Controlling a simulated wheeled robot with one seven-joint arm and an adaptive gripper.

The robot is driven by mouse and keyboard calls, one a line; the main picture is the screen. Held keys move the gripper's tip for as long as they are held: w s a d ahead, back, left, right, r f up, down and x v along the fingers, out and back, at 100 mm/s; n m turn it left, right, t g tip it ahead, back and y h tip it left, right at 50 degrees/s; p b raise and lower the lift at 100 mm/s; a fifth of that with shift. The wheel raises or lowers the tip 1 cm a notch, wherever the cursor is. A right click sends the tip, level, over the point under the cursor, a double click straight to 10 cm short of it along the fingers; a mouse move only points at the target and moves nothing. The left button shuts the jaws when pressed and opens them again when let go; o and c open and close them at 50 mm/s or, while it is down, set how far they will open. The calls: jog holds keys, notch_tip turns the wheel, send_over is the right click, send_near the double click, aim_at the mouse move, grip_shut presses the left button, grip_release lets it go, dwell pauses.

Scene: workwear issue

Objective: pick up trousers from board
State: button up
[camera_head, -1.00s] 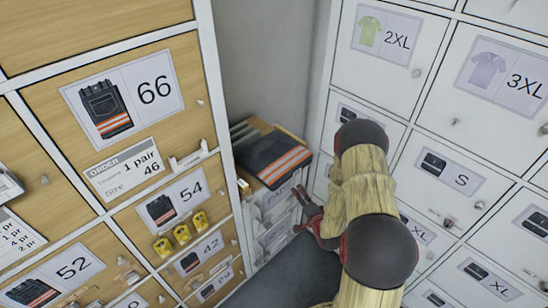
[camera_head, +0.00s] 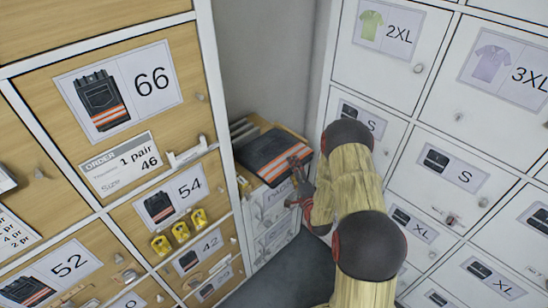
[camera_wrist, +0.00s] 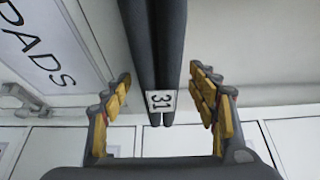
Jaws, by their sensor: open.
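The folded dark trousers (camera_head: 268,148) with orange and pale stripes lie on the board on top of a low cabinet in the corner. In the wrist view, a dark doubled edge, apparently the trousers (camera_wrist: 150,50), runs between my fingers and carries a white tag reading 31. My gripper (camera_head: 299,172) is at the front right edge of the trousers. Its yellow-padded fingers (camera_wrist: 160,90) are open, one on each side of the dark edge, with visible gaps. Most of the board is hidden under the trousers.
A wooden-fronted locker wall (camera_head: 110,40) stands close on the left and white lockers (camera_head: 440,130) on the right, with small knobs sticking out. The low cabinet (camera_head: 275,222) has pale drawers with labels. Some dark upright items (camera_head: 241,130) stand behind the trousers on the left.

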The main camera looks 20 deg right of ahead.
jog(key=shift+w+d, duration=0.1)
jog(key=shift+w, duration=0.5)
jog(key=shift+c, duration=0.4)
grip_shut()
dwell(0.4)
jog(key=shift+r, duration=0.1)
